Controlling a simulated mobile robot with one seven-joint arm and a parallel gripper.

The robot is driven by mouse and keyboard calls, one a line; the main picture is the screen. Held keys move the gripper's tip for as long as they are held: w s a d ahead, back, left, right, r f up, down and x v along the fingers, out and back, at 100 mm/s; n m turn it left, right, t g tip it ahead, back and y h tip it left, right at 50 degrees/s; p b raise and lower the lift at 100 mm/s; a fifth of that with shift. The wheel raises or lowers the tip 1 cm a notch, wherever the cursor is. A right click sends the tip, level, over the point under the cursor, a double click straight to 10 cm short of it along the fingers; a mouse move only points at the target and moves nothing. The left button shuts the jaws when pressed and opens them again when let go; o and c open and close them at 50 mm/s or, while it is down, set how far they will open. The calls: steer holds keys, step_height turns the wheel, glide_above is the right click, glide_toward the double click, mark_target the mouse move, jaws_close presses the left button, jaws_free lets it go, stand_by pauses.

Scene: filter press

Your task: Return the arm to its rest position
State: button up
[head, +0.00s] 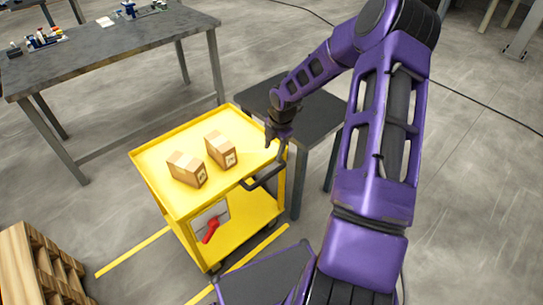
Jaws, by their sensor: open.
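My purple arm reaches from the bottom right, up over the floor, and bends back to the left. My gripper (279,131) hangs at its end, small and dark, near the right edge of a yellow cart (157,152). It looks empty and its fingers are open, though they are small here. It appears above or beside the cart's dark handle (266,178); I cannot tell the gap. Two cardboard boxes (187,169) (220,149) stand on the cart's top, left of my gripper and apart from it.
A dark small table (318,112) stands behind my gripper. A long grey workbench (110,45) with small items is at the upper left. A wooden pallet stack (38,265) is at the lower left. A red object (211,230) is on the cart's lower part.

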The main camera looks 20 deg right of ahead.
steer(key=shift+s+r, duration=0.1)
steer(key=shift+r, duration=0.45)
